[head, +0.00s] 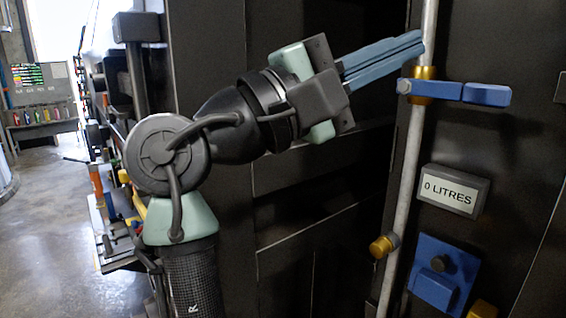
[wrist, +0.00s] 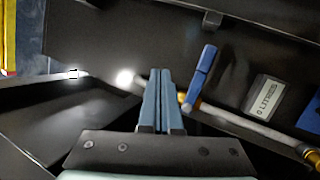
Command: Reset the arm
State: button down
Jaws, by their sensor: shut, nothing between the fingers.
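My gripper (head: 420,42) is at the upper right of the head view, at the end of my raised arm. Its blue-grey fingers are shut together and hold nothing. The fingertips are close to the vertical grey pipe, just above a blue lever handle (head: 487,94) on a brass fitting (head: 424,86). Whether the fingers touch the pipe, I cannot tell. In the wrist view the closed fingers (wrist: 163,78) point ahead, with the blue handle (wrist: 202,72) just to their right.
The grey pipe (head: 408,165) runs down the dark machine panel. A "0 LITRES" display (head: 452,191) and a blue box (head: 435,270) sit to its right. A second brass fitting (head: 384,246) is lower on the pipe. Open concrete floor (head: 60,240) lies at the left.

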jog(key=a+f+m+t+y, duration=0.25)
jog(key=a+t+y, duration=0.35)
jog(key=t+y, duration=0.55)
jog(key=s+a+r+m+t+y+b, duration=0.1)
jog(key=s+a+r+m+t+y, duration=0.2)
jog(key=s+a+t+y, duration=0.2)
jog(key=s+t+y, duration=0.2)
jog(key=s+y, duration=0.2)
jog(key=s, duration=0.1)
jog(key=shift+a+t, duration=0.35)
jog(key=shift+a, duration=0.05)
jog(key=shift+m, duration=0.25)
